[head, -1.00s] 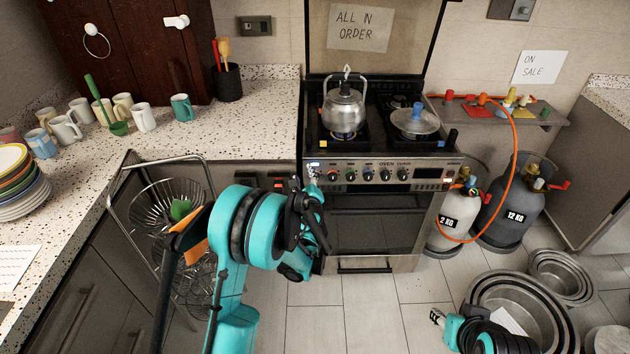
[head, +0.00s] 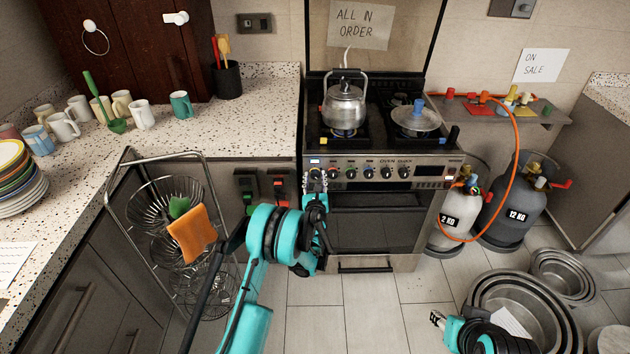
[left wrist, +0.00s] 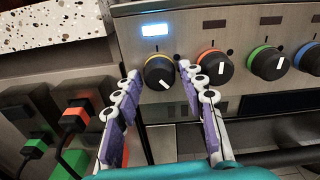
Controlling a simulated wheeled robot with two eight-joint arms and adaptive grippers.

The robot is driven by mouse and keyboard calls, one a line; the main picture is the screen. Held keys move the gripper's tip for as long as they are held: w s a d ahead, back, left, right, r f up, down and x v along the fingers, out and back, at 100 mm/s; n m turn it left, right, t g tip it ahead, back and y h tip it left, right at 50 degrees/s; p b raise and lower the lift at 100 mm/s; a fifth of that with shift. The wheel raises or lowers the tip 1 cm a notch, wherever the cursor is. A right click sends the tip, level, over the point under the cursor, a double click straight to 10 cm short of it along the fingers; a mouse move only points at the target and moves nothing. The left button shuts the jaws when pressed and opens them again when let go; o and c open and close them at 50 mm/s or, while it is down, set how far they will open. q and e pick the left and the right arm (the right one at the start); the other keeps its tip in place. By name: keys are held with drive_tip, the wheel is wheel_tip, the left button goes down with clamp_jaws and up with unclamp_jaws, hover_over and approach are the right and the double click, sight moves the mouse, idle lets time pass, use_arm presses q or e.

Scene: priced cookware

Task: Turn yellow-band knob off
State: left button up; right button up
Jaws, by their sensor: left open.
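The yellow-band knob (left wrist: 159,72) is the leftmost on the oven's front panel. It is black with a white pointer slanted down and right. My left gripper (left wrist: 156,78) is open, one finger on each side of this knob in the left wrist view; contact cannot be told. In the head view the left gripper (head: 316,182) is at the panel's left end and largely covers the knob. A lit blue-white display (left wrist: 155,30) is above the knob. My right gripper (head: 437,318) is low at the right, away from the oven; its opening is too small to judge.
An orange-band knob (left wrist: 214,67) is close to the right finger, then a green-band knob (left wrist: 266,63). A steaming kettle (head: 344,108) and a lidded pan (head: 416,120) stand on the stove. Switches with plugs (head: 262,186) are left of the oven. Large pots (head: 520,300) stand on the floor at right.

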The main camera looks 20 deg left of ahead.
use_arm(q)
drive_tip(key=shift+w+a, duration=0.1)
drive_tip(key=shift+w, duration=0.1)
drive_tip(key=c, duration=0.9)
